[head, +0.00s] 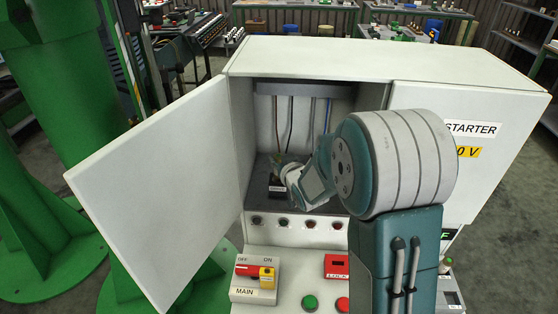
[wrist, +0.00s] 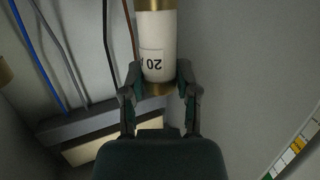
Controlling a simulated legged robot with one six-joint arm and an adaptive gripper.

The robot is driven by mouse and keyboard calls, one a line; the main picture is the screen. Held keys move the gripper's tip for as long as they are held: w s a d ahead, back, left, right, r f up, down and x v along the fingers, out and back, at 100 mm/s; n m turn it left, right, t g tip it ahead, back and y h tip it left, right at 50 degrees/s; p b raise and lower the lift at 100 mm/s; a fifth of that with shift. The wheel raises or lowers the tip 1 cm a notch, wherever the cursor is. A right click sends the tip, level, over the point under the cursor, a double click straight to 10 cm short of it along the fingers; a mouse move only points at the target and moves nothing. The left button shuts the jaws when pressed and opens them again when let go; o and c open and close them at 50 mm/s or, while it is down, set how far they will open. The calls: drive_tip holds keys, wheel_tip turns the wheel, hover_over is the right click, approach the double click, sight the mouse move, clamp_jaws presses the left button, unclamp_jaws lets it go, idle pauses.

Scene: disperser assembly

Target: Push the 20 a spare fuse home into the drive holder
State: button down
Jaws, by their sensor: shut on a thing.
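The 20 A fuse (wrist: 157,48) has a white body with brass caps. In the wrist view it lies lengthwise between my fingertips, its label upside down. My gripper (wrist: 158,80) is shut on it near the lower brass cap. In the head view my gripper (head: 284,172) reaches into the open cabinet, and its fingers are small and partly hidden by my wrist. A small dark block with a label (head: 278,188) is on the cabinet floor just below it. I cannot tell whether this is the drive holder, or whether the fuse touches any holder.
The cabinet door (head: 155,180) stands open at left; the right door (head: 468,135) is shut. Cables (head: 292,120) run down the back wall. Below are round fittings in a row, the main switch (head: 254,275), a red lock sign (head: 337,267) and a green button (head: 309,303).

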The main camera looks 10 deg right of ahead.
drive_tip(key=shift+f, duration=1.75)
drive_tip(key=shift+c, duration=1.4)
unclamp_jaws()
drive_tip(key=shift+s, duration=0.1)
drive_tip(key=v, duration=1.1)
drive_tip(key=shift+s, duration=0.35)
